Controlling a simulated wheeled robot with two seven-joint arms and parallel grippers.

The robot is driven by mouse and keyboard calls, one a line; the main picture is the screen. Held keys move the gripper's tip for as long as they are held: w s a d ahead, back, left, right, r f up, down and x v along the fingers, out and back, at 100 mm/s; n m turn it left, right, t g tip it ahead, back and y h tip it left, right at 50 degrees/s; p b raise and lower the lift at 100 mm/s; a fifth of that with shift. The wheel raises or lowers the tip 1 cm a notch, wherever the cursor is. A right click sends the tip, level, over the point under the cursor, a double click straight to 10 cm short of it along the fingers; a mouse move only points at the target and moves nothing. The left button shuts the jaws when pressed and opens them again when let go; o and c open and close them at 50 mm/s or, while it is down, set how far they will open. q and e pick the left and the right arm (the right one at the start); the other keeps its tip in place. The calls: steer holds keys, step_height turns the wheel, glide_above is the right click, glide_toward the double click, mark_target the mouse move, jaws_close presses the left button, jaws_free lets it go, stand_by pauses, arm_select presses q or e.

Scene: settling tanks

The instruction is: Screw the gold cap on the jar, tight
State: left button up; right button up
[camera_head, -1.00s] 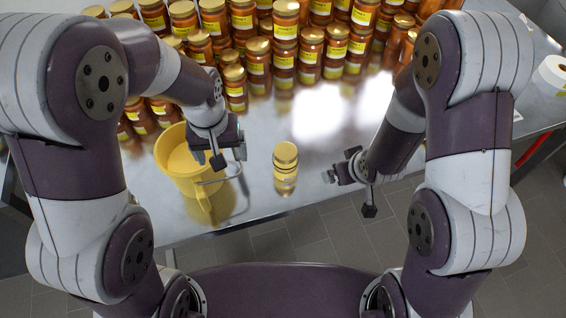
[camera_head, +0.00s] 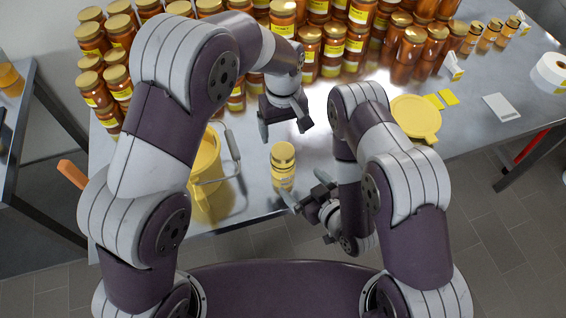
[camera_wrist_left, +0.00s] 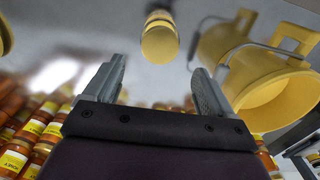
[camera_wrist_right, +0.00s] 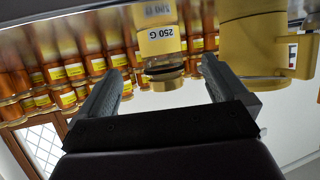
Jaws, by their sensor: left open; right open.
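A small jar of pale yellow content (camera_head: 284,180) stands upright on the metal table. The gold cap (camera_head: 283,151) sits on its top; how tightly I cannot tell. In the right wrist view the jar, marked "250 G" (camera_wrist_right: 160,38), appears inverted, with the gold cap (camera_wrist_right: 164,73) at its mouth. My left gripper (camera_head: 286,128) is open and empty, above and behind the jar; the left wrist view shows the cap (camera_wrist_left: 159,44) ahead of its fingers. My right gripper (camera_head: 304,187) is open and empty, low beside the jar on its front right, pointing toward it.
A yellow pail (camera_head: 208,160) with a wire handle stands left of the jar, partly hidden by my left arm. Many amber jars (camera_head: 332,50) fill the table's back. A yellow lid (camera_head: 416,117), a white card (camera_head: 501,107) and a roll (camera_head: 551,72) lie right.

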mark_target(289, 172)
steer(key=x, duration=0.9)
steer(key=shift+w+a+f, duration=0.15)
steer(key=shift+w, duration=0.05)
steer(key=shift+x, duration=0.75)
arm_select(q)
steer(key=shift+s, duration=0.1)
arm_select(e)
steer(key=shift+a, duration=0.1)
steer(key=c, duration=1.7)
arm_select(q)
steer(key=shift+a, duration=0.15)
arm_select(e)
jaws_close()
arm_select(q)
steer(key=shift+w+a+n, duration=0.3)
steer(key=shift+w+a, duration=0.1)
steer(key=shift+a, duration=0.35)
steer(key=shift+n, duration=1.1)
steer(key=n, duration=0.2)
steer(key=d+n, duration=0.1)
steer(key=n, duration=0.1)
steer(key=shift+s+d, duration=0.15)
steer(key=shift+d, duration=0.05)
arm_select(e)
steer(key=shift+s, duration=0.1)
arm_select(q)
steer(key=shift+d+n, duration=0.3)
steer(key=shift+n, duration=0.8)
